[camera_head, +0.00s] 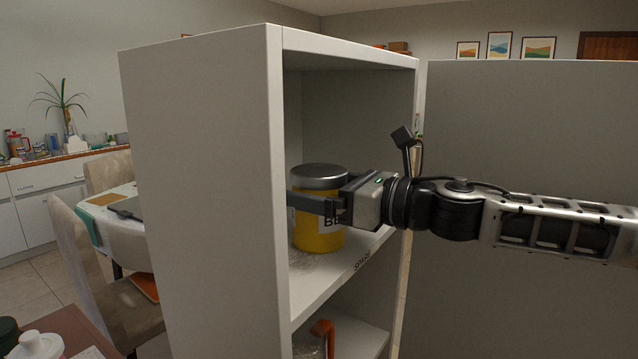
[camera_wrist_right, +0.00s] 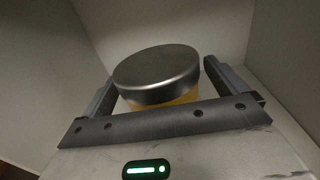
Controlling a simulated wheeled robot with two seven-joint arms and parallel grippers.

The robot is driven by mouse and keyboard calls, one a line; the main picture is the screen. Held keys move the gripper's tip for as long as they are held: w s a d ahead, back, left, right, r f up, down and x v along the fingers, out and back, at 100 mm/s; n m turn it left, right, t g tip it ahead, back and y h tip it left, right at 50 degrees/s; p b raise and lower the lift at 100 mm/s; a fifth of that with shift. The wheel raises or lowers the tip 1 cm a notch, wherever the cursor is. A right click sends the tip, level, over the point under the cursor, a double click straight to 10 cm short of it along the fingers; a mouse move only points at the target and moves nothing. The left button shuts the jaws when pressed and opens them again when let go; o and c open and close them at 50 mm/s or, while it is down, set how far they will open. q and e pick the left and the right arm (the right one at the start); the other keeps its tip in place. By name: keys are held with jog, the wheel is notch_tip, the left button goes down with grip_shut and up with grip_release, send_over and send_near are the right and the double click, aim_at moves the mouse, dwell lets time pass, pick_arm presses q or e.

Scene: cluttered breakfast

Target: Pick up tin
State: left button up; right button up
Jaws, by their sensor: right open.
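The tin (camera_head: 319,235) is yellow with a grey metal lid and a partly hidden label. It stands upright on a shelf inside the white cabinet. In the right wrist view the tin's lid (camera_wrist_right: 157,75) lies between the two fingers. My right gripper (camera_head: 312,204) reaches in from the right, its near finger crossing in front of the tin. In the right wrist view my right gripper (camera_wrist_right: 160,90) is open with a finger on each side of the tin. Whether the fingers touch it I cannot tell. My left gripper is not in view.
The cabinet's side panel (camera_head: 205,200) stands close on the left, and its shelf (camera_head: 325,280) carries a printed label. An orange-handled object (camera_head: 323,335) sits on the shelf below. A grey panel (camera_head: 540,130) lies behind my right arm. Chairs and a table are at left.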

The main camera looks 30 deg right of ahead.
jog(key=shift+w+a+f, duration=0.1)
jog(key=c, duration=1.2)
jog(key=shift+c, duration=0.3)
jog(key=shift+r, duration=0.2)
